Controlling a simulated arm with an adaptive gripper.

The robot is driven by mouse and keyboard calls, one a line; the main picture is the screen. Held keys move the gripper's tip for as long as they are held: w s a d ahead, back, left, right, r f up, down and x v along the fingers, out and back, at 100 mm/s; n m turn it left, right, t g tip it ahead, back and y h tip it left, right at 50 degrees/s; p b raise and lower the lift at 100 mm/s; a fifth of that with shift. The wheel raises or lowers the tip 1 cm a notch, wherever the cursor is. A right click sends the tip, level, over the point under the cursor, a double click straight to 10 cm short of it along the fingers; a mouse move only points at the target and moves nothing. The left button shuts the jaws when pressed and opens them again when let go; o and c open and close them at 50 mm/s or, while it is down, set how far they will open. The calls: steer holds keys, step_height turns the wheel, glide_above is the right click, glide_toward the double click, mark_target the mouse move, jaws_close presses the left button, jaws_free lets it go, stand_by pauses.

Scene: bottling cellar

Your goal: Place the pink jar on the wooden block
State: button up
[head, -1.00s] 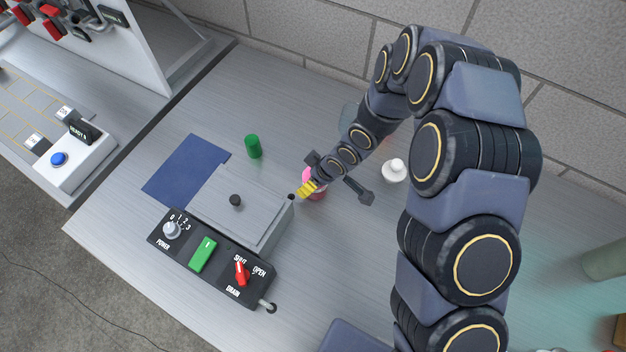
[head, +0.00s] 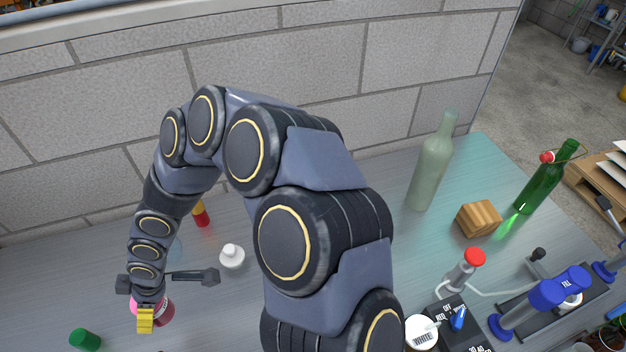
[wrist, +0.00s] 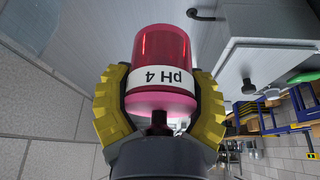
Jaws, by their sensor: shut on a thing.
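The pink jar (wrist: 163,60) has a white "pH 4" label and fills the middle of the wrist view. My gripper (wrist: 160,98) is shut on it, one yellow finger on each side. In the head view, the jar (head: 163,311) shows at the lower left, partly hidden behind my gripper (head: 146,318). I cannot tell whether the jar touches the bench. The wooden block (head: 479,219) is at the right of the head view, on the bench, with its top bare. It is far to the right of my gripper.
A pale tall bottle (head: 431,165) stands left of the block, and a green bottle (head: 540,182) right of it. A red-topped fitting (head: 465,268) and blue-handled valves (head: 540,296) are in front. A white bottle (head: 232,257) and green cylinder (head: 85,340) are near my gripper.

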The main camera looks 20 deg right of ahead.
steer(key=w+d+r+m+t+h, duration=0.1)
steer(key=w+d+m, duration=0.3)
steer(key=d, duration=0.7)
steer(key=w+d+r+m+t+h, duration=0.15)
steer(key=w+d+m, duration=0.25)
steer(key=d, duration=0.6)
steer(key=w+d+r+m+t+h, duration=0.15)
steer(key=w+d+m, duration=0.25)
steer(key=d, duration=0.7)
steer(key=s+d+r+m+h, duration=0.1)
steer(key=s+d+m, duration=0.15)
steer(key=d, duration=0.55)
steer(key=s+d+r+m, duration=0.2)
steer(key=d+m, duration=0.2)
steer(key=d, duration=0.5)
steer(key=s+d+r+m+g+h, duration=0.1)
steer(key=s+d+r+m+h, duration=0.15)
steer(key=s+d+m, duration=0.8)
steer(key=n, duration=0.4)
glide_toward(484, 205)
steer(key=shift+w+d+f+g, duration=0.1)
steer(key=shift+w+f+g, duration=0.2)
steer(key=shift+w, duration=0.35)
steer(key=shift+w+d+f, duration=0.25)
steer(key=shift+d+f, duration=0.1)
steer(key=shift+f, duration=0.2)
steer(key=shift+w+d+f, duration=0.1)
steer(key=shift+d+f, duration=0.05)
steer(key=shift+f, duration=1.6)
